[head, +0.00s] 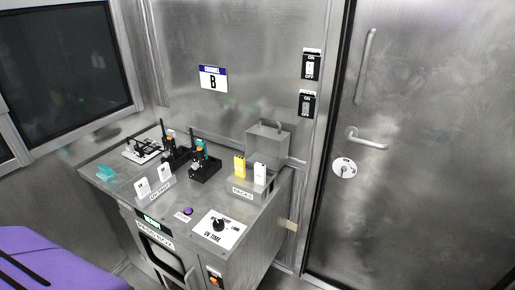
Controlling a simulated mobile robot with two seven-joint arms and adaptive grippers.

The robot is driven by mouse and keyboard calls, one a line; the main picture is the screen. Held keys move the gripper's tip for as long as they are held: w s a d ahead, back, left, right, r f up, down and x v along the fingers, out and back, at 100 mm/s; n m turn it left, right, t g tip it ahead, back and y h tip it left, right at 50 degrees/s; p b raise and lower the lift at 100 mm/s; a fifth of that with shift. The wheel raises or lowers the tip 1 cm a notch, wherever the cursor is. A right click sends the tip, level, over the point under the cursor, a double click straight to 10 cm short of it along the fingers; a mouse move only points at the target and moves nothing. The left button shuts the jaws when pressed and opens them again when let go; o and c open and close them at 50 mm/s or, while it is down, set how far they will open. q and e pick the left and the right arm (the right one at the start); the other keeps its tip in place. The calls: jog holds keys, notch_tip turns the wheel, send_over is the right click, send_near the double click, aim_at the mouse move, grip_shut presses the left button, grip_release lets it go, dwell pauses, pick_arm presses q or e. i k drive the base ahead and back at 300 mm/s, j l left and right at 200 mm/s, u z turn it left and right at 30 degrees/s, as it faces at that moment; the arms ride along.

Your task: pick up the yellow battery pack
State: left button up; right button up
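The yellow battery pack (239,166) stands upright in a metal holder (247,190) labelled "PACKS" on the right side of the metal bench top. A white pack (260,173) stands upright just to its right in the same holder. Neither of my grippers is in the head view, and nothing is touching the yellow pack from the front.
The bench (264,222) also carries black radio-like devices (204,165), white cards (165,171), a teal block (106,172) and a dial panel (219,229). A grey metal box (267,142) stands behind the packs. A closed door (420,150) is at right. A purple object (60,262) is lower left.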

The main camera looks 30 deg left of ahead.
aim_at(239, 162)
jog(key=j+z, duration=0.25)
jog(key=j, duration=1.15)
